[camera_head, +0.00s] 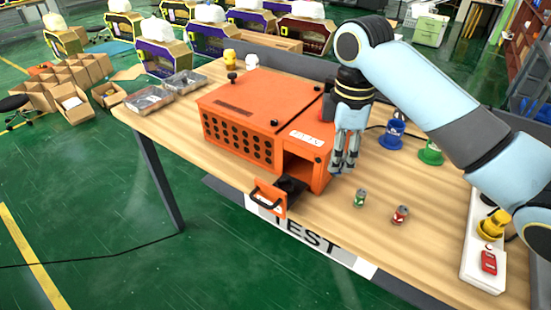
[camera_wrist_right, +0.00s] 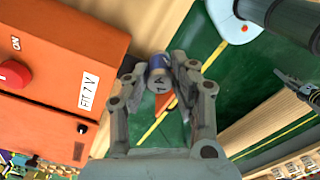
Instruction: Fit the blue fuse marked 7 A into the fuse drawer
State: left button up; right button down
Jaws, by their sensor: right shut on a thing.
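My right gripper (camera_head: 343,163) is shut on the blue fuse, in front of the orange machine's right side. In the right wrist view the blue fuse (camera_wrist_right: 158,70) sits between the fingertips of that gripper (camera_wrist_right: 161,72). It has a blue end and a pale band with dark lettering; the fingers hide part of it. The fuse drawer (camera_head: 268,199) is pulled out at the machine's front, below and left of the gripper. Its dark inside (camera_head: 291,186) is partly visible. A dark gripper-like shape at the wrist view's right edge may be my left gripper (camera_wrist_right: 295,86).
The orange machine (camera_head: 240,115) stands on the wooden table. A green fuse (camera_head: 360,198) and a red fuse (camera_head: 400,215) stand on the wood right of the drawer. A white power strip (camera_head: 485,270) lies at the right.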

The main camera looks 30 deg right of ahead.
jog(key=w+a+f, duration=0.1)
jog(key=w+f, duration=0.1)
jog(key=w, duration=0.1)
jog(key=w+a+f, duration=0.2)
jog(key=w, duration=0.2)
jog(key=w+a+f, duration=0.2)
jog(key=w, duration=0.1)
jog(key=shift+w+f, duration=0.2)
jog(key=shift+f, duration=0.05)
jog(key=shift+f+p, duration=0.3)
notch_tip(320, 180, down, 3)
jog(key=shift+f, duration=0.15)
pick_arm(q)
jog(key=s, duration=0.2)
jog(key=s+r, duration=0.1)
jog(key=shift+s+d, duration=0.1)
jog(key=shift+d, duration=0.2)
jog(key=shift+f, duration=0.1)
pick_arm(e)
jog(key=shift+f, duration=0.15)
